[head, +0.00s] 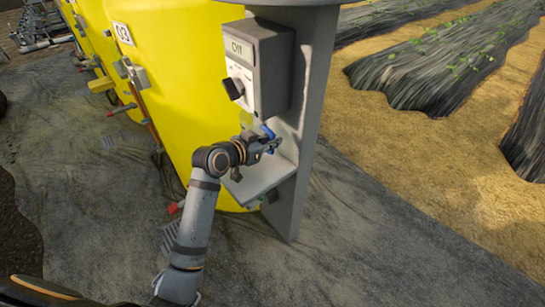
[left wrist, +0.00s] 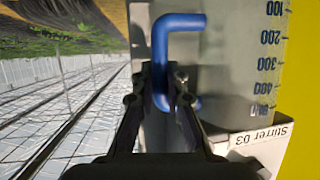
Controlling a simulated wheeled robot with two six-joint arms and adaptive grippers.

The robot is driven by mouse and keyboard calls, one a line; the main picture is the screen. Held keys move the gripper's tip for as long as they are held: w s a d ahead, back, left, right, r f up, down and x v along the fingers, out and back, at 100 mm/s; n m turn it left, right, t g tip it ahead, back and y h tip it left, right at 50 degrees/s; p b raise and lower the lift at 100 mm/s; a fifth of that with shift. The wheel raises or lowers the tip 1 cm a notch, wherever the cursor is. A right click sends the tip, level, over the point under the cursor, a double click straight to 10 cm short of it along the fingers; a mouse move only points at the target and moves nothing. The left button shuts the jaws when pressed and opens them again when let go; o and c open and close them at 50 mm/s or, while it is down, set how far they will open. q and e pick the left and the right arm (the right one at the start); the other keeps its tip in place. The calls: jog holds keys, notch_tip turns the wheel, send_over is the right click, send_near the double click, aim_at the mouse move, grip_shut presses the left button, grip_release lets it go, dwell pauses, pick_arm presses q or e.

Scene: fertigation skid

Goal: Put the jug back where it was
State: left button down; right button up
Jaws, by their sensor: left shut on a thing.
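My left gripper (head: 268,143) is shut on the blue handle (left wrist: 160,60) of the jug. The jug (left wrist: 225,65) shows in the left wrist view as a grey, see-through wall with a blue scale, upside down in that picture. In the head view only a bit of the blue handle (head: 267,130) shows clearly; the jug's body is hard to make out against the grey post. The gripper is above the small grey shelf (head: 262,182). Whether the jug touches the shelf cannot be told. My right gripper is out of view.
A grey control box (head: 262,68) reading "Off", with a dark knob, hangs above the gripper. A grey post (head: 310,120) stands close on the right. A yellow tank (head: 180,70) is behind. A white "Stirrer 03" label (left wrist: 262,140) is near the jug.

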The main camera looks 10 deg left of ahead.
pick_arm(q)
jog(key=shift+w+d+f, duration=0.1)
jog(key=shift+f, duration=1.15)
notch_tip(320, 180, down, 4)
jog(key=shift+f+b, duration=0.15)
jog(key=shift+b, duration=0.45)
jog(key=shift+w+f, duration=0.1)
jog(key=shift+f, duration=0.25)
jog(key=c, duration=1.4)
grip_release()
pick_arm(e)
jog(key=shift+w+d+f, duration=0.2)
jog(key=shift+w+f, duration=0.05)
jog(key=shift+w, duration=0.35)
